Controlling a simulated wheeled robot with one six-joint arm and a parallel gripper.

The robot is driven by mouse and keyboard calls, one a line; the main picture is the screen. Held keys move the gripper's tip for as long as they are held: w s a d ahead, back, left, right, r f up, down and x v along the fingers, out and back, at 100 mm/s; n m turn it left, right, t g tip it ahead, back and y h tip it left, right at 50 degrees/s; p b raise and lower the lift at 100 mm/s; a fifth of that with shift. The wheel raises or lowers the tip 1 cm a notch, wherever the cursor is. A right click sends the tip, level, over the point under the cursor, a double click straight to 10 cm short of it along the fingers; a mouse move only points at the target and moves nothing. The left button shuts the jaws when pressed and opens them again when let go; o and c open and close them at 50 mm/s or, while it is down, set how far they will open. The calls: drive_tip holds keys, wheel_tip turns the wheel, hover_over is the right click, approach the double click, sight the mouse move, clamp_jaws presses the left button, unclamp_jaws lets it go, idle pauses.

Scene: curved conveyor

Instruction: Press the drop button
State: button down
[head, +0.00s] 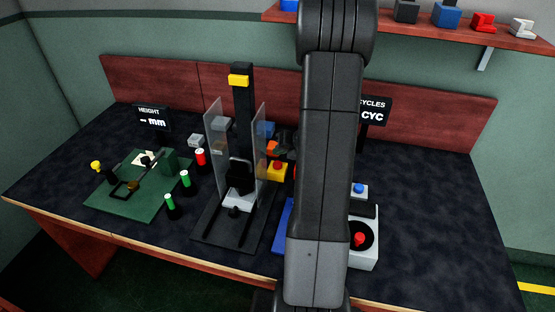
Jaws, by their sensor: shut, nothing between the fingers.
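A drop tester stands mid-table, with a black tower (243,110) between clear shields and a yellow block (240,81) at its top. Right of it is a yellow box with a red button (278,165). A green button (185,175), another green button (169,200) and a red button (200,154) stand to its left. No label shows which is the drop button. A dark part that looks like my gripper (285,140) shows just behind the yellow box. It appears shut and empty, but my arm hides most of it, and I cannot tell if it touches a button.
A white box with a red knob (360,238) and a blue button (359,188) are right of my arm. A green board (140,200) lies at the left. A HEIGHT display (150,118) stands behind it. The table's right side is clear. A shelf (440,30) hangs above.

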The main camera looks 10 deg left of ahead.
sight(280, 165)
drive_tip(key=shift+r+p, duration=1.25)
drive_tip(key=shift+r, duration=0.25)
drive_tip(key=shift+f+b, duration=0.25)
drive_tip(key=shift+b, duration=0.05)
wheel_tip(280, 165, down, 2)
drive_tip(key=b, duration=0.2)
drive_tip(key=shift+f+b, duration=0.1)
drive_tip(key=shift+b, duration=1.1)
drive_tip(key=shift+b, duration=0.7)
wheel_tip(280, 165, up, 6)
drive_tip(key=p, duration=0.7)
